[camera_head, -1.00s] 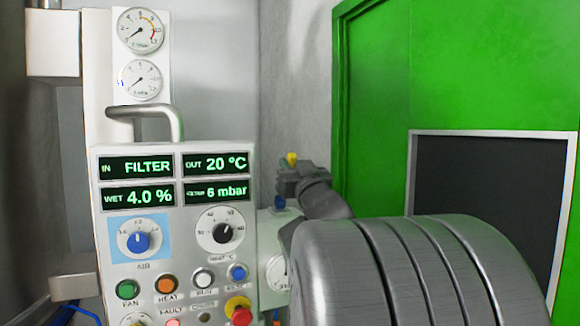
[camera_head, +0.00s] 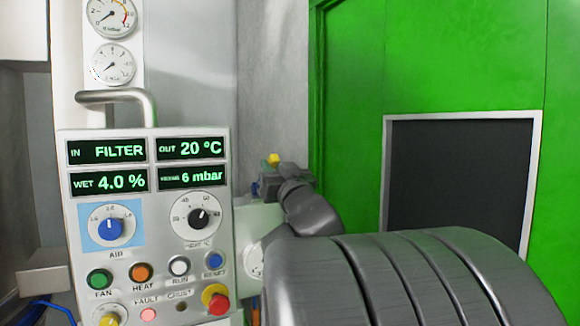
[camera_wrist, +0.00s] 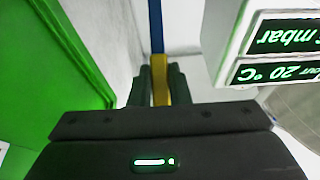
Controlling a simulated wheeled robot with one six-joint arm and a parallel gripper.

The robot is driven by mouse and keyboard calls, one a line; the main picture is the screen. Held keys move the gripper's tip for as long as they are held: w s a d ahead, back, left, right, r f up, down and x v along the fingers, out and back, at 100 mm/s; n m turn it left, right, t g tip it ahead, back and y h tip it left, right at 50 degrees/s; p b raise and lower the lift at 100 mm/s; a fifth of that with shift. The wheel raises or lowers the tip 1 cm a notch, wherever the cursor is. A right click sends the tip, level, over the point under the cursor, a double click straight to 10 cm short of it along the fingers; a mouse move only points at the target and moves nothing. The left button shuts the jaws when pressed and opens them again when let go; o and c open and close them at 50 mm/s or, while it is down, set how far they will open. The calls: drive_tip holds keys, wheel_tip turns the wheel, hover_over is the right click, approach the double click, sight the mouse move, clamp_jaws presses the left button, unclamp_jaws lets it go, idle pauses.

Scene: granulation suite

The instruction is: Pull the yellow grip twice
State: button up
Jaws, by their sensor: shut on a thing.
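The yellow grip (camera_wrist: 160,92) sits between the two dark fingers of my gripper (camera_wrist: 160,88) in the wrist view, at the end of a blue strip (camera_wrist: 156,28). My gripper is shut on it. In the head view only a small yellow tip of the grip (camera_head: 273,159) shows above my gripper (camera_head: 268,182), just right of the control panel. My fingers and wrist hide the rest of the grip there.
The white control panel (camera_head: 150,230) with displays, knobs and buttons stands close on the left, with a red-and-yellow button (camera_head: 215,299) near its lower right. A grey handle (camera_head: 118,97) and two gauges are above it. A green wall (camera_head: 440,70) with a dark window is right.

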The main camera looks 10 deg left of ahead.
drive_tip(key=shift+f, duration=0.15)
drive_tip(key=shift+s+d+f+b, duration=0.25)
drive_tip(key=shift+f+b, duration=0.25)
drive_tip(key=shift+f, duration=0.15)
drive_tip(key=shift+s+d+f+b, duration=0.1)
drive_tip(key=shift+s+f+b, duration=0.1)
drive_tip(key=shift+f+b, duration=0.4)
drive_tip(key=o, duration=1.1)
drive_tip(key=shift+r, duration=0.1)
drive_tip(key=v, duration=0.9)
drive_tip(key=shift+a, duration=0.1)
